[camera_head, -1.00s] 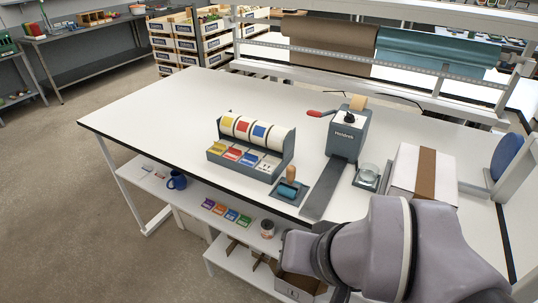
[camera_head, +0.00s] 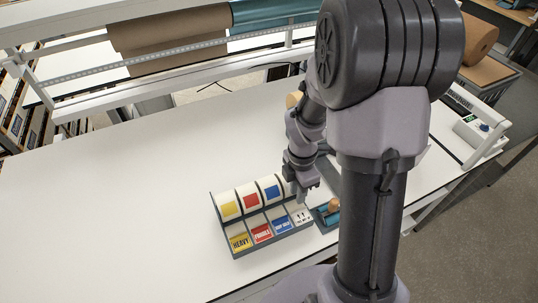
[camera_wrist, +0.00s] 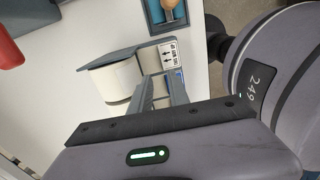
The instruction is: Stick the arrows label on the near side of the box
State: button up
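The label dispenser (camera_head: 217,236) is a grey stand on the white table, with label rolls at the back and label cards in front. The arrows label (camera_head: 300,215), white with black arrows, is at its right end; it also shows in the wrist view (camera_wrist: 168,53), just beyond the fingers. My gripper (camera_head: 304,191) is over the right end of the dispenser, near the arrows label. In the wrist view my gripper (camera_wrist: 160,80) has its two fingers apart, with a gap and no label seen between them. The box is not visible now; my arm covers much of the table's right side.
A roller with a wooden handle (camera_head: 333,205) lies right of the dispenser; it is close beyond the label in the wrist view (camera_wrist: 168,10). A red part (camera_wrist: 8,45) shows at upper left there. The table (camera_head: 110,210) is clear left of the dispenser.

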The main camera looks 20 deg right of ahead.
aim_at(299, 212)
jog(key=f+b, duration=0.4)
jog(key=f, duration=0.1)
jog(key=d+f+b, duration=0.1)
jog(key=f+b, duration=0.2)
jog(key=shift+s+f, duration=0.15)
jog(key=shift+s, duration=0.25)
grip_shut()
dwell(1.1)
notch_tip(299, 212, up, 6)
jog(key=p, duration=0.5)
jog(key=shift+p, duration=0.35)
